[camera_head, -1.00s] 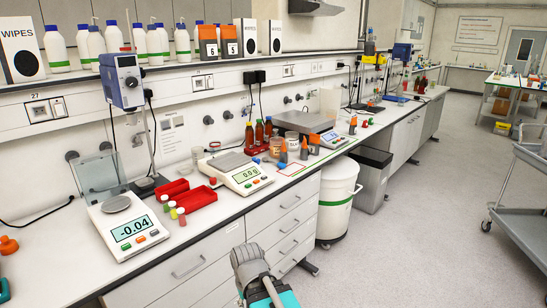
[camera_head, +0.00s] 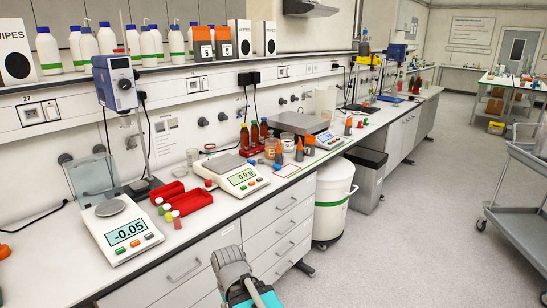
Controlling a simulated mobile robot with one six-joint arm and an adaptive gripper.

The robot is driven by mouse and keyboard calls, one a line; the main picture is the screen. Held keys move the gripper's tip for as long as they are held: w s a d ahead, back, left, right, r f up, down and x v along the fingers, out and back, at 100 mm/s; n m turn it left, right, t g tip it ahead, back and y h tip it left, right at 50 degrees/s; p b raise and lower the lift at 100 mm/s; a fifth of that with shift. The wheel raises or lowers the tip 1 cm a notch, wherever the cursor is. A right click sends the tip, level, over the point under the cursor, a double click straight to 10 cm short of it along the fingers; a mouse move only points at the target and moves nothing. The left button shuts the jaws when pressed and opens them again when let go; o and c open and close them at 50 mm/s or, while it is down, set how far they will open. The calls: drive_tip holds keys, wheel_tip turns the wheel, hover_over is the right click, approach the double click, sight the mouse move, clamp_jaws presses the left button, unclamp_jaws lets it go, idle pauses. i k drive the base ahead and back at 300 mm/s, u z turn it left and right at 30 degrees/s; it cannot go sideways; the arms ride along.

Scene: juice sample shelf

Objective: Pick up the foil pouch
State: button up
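I cannot clearly make out a foil pouch. Several small grey items with orange tops stand on the bench, one of them the grey item (camera_head: 299,153) near the middle of the bench; they are too small to tell whether any is a pouch. My arm shows at the bottom centre as a grey jointed part and a teal part, in front of the drawers. My gripper's fingers are not in view, and nothing held can be seen.
A balance (camera_head: 128,236) reading -0.05 stands at the left, and another balance (camera_head: 238,180) farther along. Red trays (camera_head: 190,203) lie between them. White bottles (camera_head: 105,38) line the shelf above. A white bin (camera_head: 329,210) stands below the bench. The floor (camera_head: 420,240) at right is clear up to a grey cart (camera_head: 520,205).

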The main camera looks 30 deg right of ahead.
sight(279, 158)
drive_tip(key=u, duration=0.05)
drive_tip(key=i, duration=0.95)
drive_tip(key=z, duration=0.1)
